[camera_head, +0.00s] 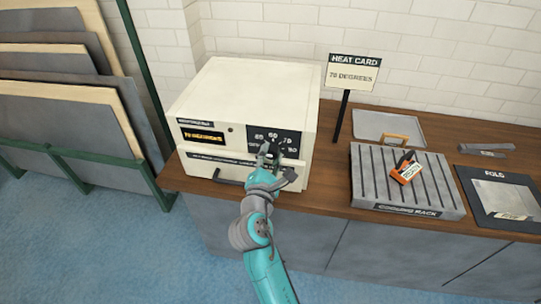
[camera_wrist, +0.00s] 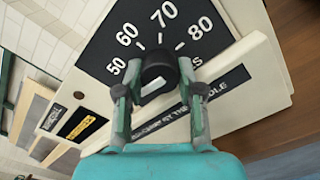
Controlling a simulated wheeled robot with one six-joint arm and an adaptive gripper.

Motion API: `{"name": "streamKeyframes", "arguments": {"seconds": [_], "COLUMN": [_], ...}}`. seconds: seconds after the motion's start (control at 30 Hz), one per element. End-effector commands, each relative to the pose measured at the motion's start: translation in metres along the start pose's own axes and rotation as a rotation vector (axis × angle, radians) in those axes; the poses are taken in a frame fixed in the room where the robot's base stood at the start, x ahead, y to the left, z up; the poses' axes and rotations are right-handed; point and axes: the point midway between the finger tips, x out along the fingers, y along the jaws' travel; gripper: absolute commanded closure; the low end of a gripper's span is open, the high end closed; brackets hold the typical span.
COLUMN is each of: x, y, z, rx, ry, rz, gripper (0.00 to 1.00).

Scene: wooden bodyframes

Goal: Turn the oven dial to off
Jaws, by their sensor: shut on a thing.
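The oven (camera_head: 240,90) is a cream box on the wooden counter. Its black dial panel (camera_wrist: 105,50) shows 50, 60, 70 and 80 in the wrist view. The round black dial (camera_wrist: 159,68) sits below these numbers, between the fingers of my gripper (camera_wrist: 155,80). My gripper is shut on the dial, one finger on each side. A pale patch shows just below the knob; I cannot tell whether it is the pointer. In the head view my gripper (camera_head: 272,153) covers most of the dial. No off mark is readable.
A heat card (camera_head: 355,72) reading 70 degrees stands right of the oven. A cooling rack (camera_head: 375,180) holds an orange-tagged item (camera_head: 404,171). Behind it lies a tray (camera_head: 375,122), and a fold mat (camera_head: 475,179) is far right. Boards stand in a green rack (camera_head: 95,158) at left.

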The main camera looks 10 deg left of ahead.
Motion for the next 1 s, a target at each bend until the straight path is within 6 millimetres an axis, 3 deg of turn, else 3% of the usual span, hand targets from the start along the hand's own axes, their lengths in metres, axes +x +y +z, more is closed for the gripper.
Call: {"name": "streamKeyframes", "arguments": {"seconds": [0.3,0.8,0.83,0.93,1.0], "x": [-0.0001,-0.0001,-0.0001,-0.0001,-0.0001], "y": [-0.0006,-0.0009,-0.0009,-0.0008,-0.0007], "z": [-0.0011,-0.0012,-0.0012,-0.001,-0.0008], "rx": [-0.11,-0.129,-0.129,-0.129,-0.129], "ry": [0.002,0.002,0.002,0.002,0.001], "rz": [-0.001,-0.001,-0.001,-0.001,-0.001], "gripper": [0.97,0.97,0.6,0.37,0.37]}}
